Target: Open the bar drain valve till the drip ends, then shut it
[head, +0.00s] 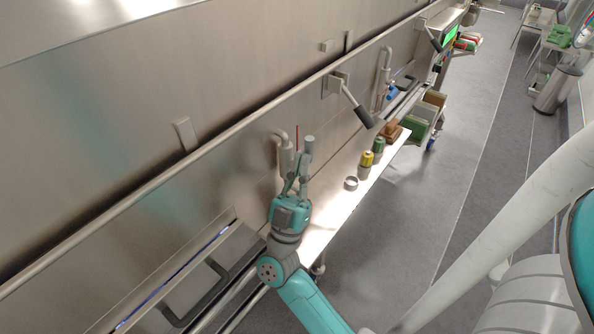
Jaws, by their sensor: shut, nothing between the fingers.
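My gripper (298,180) is shut and empty, pointing up and away just over the near end of the pale shelf. Its fingers are beside a bent grey pipe (283,148) on the wall and a short grey cylinder (308,146); I cannot tell whether they touch. A thin red upright line shows between pipe and cylinder. A lever with a black grip (363,116) hangs slanting from a wall bracket (335,82), farther along and apart from my gripper. No valve is labelled, so I cannot tell which part is the drain valve. No drip can be made out.
The shelf (328,205) holds a grey ring (351,183), a yellow spool (366,159), a green spool (379,145) and a brown block (393,131). A long rail (225,135) runs along the wall. Crates (413,128) stand beyond.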

